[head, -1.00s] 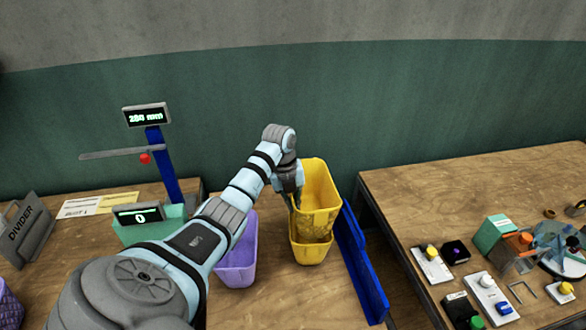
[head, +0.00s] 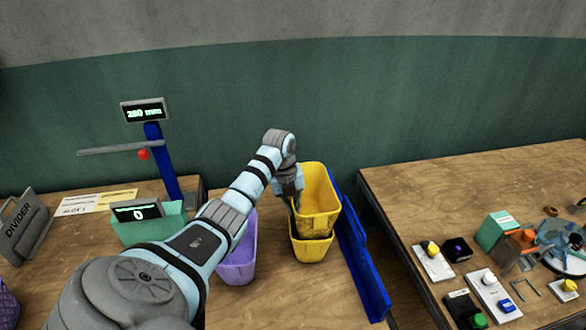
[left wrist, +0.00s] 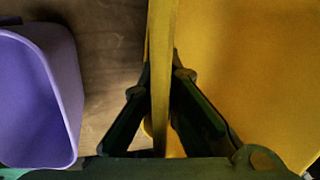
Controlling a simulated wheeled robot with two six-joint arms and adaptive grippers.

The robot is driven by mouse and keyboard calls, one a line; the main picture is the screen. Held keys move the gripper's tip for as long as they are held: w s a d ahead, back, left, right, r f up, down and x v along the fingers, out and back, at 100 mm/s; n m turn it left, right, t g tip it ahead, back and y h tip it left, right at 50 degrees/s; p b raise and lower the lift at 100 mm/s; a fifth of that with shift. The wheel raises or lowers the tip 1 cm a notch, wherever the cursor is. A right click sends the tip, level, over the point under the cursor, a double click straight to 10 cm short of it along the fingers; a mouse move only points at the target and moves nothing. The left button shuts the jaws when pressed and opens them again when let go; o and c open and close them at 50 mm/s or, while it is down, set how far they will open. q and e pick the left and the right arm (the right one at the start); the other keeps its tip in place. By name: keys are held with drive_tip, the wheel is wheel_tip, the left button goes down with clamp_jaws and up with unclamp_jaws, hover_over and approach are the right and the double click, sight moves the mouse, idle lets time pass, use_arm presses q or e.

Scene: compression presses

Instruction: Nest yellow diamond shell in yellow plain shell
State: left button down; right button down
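The yellow diamond shell (head: 318,196) is upright, with its lower part inside the yellow plain shell (head: 313,250) and its upper part standing well above that shell's rim. The plain shell rests on the table beneath it. My left gripper (head: 296,204) is at the diamond shell's left side. In the left wrist view, the fingers of my left gripper (left wrist: 160,85) are closed on either side of a yellow wall (left wrist: 162,60), pinching it. The inside of the plain shell is hidden. My right gripper is not in view.
A purple bin (head: 238,262) stands left of the yellow shells, and a blue rail (head: 358,255) stands close on their right. A teal bin (head: 150,228) and a blue gauge post (head: 163,165) are farther left. A second table (head: 430,200) holds small parts.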

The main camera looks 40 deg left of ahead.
use_arm(q)
drive_tip(key=shift+f, duration=0.15)
idle(0.3)
drive_tip(key=shift+p, duration=0.35)
drive_tip(key=c, duration=1.7)
unclamp_jaws()
